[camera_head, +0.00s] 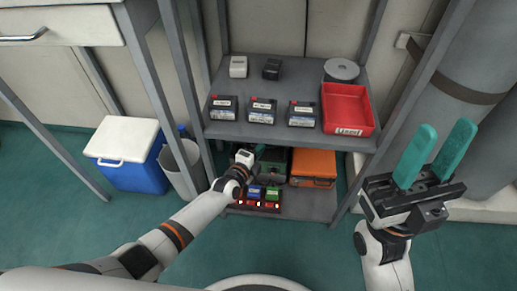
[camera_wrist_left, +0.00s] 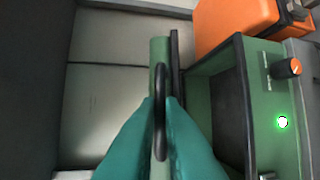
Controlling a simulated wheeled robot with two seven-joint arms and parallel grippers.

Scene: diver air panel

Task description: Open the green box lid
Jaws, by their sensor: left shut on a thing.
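The green box (camera_head: 272,170) sits on the lower shelf, partly hidden by my left arm. In the left wrist view the green box (camera_wrist_left: 250,60) shows its dark inside, an orange knob and a lit green light. Its lid (camera_wrist_left: 158,52) is seen edge-on, raised at the side of the opening. My left gripper (camera_wrist_left: 161,105) is shut on the lid's black handle (camera_wrist_left: 160,125); in the head view the left gripper (camera_head: 256,154) is at the green box. My right gripper (camera_head: 437,150) is open and empty, right of the shelf.
An orange case (camera_head: 313,165) stands right of the green box. A small rack with coloured blocks (camera_head: 255,191) lies in front. The upper shelf (camera_head: 285,133) above holds several black boxes and a red tray (camera_head: 347,112). A bin and blue cooler (camera_head: 130,174) stand left.

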